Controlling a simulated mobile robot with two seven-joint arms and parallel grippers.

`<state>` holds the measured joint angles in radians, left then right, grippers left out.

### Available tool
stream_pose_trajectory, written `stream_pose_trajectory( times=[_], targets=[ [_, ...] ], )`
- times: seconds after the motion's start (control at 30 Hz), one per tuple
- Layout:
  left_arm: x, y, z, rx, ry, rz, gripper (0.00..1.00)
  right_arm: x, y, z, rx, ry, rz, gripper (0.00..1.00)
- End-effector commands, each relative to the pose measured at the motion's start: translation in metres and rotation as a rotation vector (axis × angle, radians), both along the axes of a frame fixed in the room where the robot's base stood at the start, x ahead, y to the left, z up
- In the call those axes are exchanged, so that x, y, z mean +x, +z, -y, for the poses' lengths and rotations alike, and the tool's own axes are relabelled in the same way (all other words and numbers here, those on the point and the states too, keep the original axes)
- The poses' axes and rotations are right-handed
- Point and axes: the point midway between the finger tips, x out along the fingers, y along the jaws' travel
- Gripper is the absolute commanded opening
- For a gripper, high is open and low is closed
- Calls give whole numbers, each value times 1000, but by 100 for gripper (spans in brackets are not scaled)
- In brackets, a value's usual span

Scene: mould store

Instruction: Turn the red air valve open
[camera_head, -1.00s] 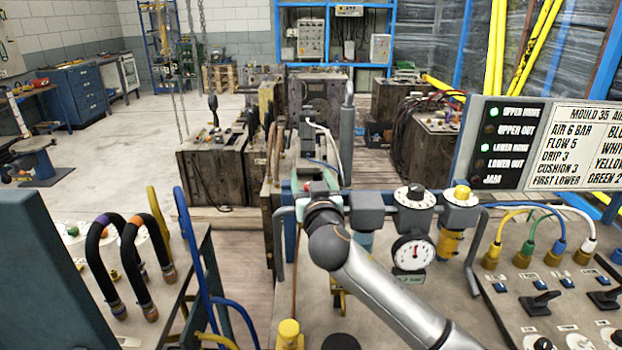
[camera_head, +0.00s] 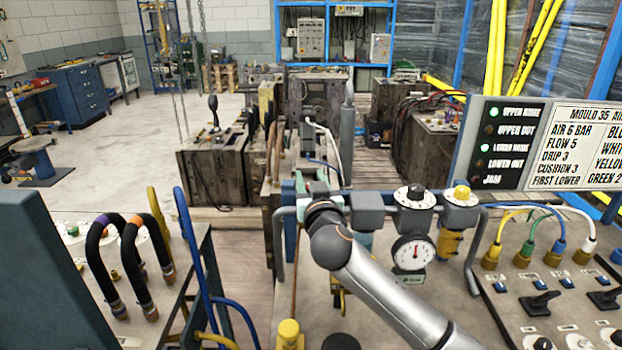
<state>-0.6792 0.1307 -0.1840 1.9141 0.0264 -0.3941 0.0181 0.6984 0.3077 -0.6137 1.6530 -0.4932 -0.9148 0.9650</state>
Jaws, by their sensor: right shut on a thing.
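My right arm reaches in from the lower right, over the bench, to the left end of the air line. My right gripper (camera_head: 318,192) is there, small and mostly covered by its own wrist. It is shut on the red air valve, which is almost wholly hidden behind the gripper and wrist. How far the valve is turned cannot be seen. Right of it on the line stand a grey block, a regulator with a black-and-white dial top (camera_head: 415,194) and a yellow-knobbed unit (camera_head: 461,196). A round gauge (camera_head: 413,252) with a red needle hangs below. My left gripper is not in view.
A lamp and label board (camera_head: 545,145) stands at the right, above colored hoses and a switch panel (camera_head: 560,300). A yellow-capped post (camera_head: 289,330) stands at the front. Thick black hoses (camera_head: 135,260) and a blue rail are at left. Wooden-sided blocks (camera_head: 215,165) stand behind.

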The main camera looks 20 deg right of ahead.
Motion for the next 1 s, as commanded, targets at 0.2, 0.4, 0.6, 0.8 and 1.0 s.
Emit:
stream_pose_trajectory(
  times=[0.2, 0.4, 0.6, 0.8, 1.0],
  targets=[
    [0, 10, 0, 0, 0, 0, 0, 0, 2, -1, 1, 90, -2, 0],
    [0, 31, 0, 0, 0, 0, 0, 0, 5, -5, -1, 240, -2, 0],
    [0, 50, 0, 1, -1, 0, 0, 0, 4, -9, -4, 400, -2, 0],
    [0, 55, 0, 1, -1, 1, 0, -1, 2, -13, -5, 513, 1, 0],
    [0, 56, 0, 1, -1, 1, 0, -2, 2, -15, -4, 587, 2, 0]
  ],
)
